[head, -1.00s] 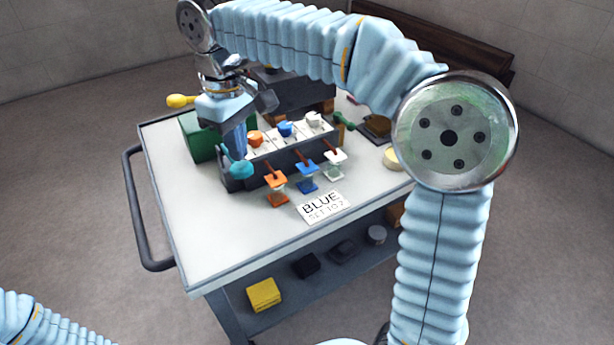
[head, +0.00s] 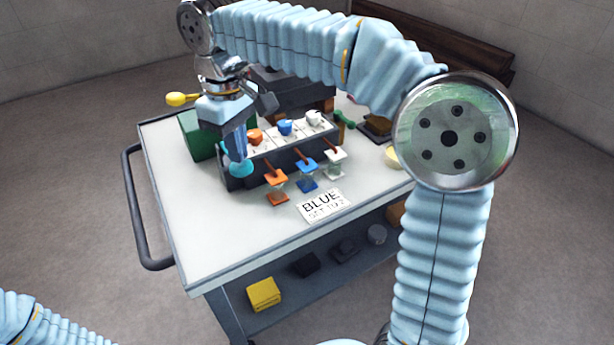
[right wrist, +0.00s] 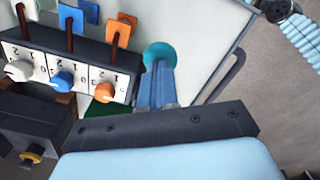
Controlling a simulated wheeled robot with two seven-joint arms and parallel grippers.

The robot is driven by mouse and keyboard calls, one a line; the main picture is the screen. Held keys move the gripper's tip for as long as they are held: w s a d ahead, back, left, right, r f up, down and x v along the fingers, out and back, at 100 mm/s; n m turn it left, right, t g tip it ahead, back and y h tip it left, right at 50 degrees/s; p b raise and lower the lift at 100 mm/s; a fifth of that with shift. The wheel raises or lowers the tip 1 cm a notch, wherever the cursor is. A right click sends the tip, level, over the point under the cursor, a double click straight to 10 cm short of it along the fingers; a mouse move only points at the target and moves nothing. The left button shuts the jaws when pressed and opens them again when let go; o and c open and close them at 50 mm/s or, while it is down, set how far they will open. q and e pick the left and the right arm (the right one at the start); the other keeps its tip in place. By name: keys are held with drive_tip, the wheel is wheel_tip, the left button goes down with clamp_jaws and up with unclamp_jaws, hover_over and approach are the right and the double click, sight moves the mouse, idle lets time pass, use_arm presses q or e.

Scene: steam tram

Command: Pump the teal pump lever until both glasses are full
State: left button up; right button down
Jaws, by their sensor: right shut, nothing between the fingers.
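My right gripper (head: 237,152) is shut and empty, pointing down at the left end of the dark control box. The teal knob (head: 241,169) of the lever is at its fingertips, partly covered by them; I cannot tell if they touch. In the right wrist view the shut fingers (right wrist: 158,88) overlap the teal knob (right wrist: 159,53). My left gripper is out of view.
The dark box (head: 262,172) carries orange (head: 255,137), blue (head: 286,127) and white (head: 314,118) dials. A sign (head: 323,205) reading BLUE lies in front. A green box (head: 196,138) and yellow knob (head: 177,99) are at left. The cart top's front left is clear.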

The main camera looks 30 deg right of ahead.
sight(241, 167)
drive_tip(key=shift+f+b, duration=1.4)
drive_tip(key=shift+f, duration=0.9)
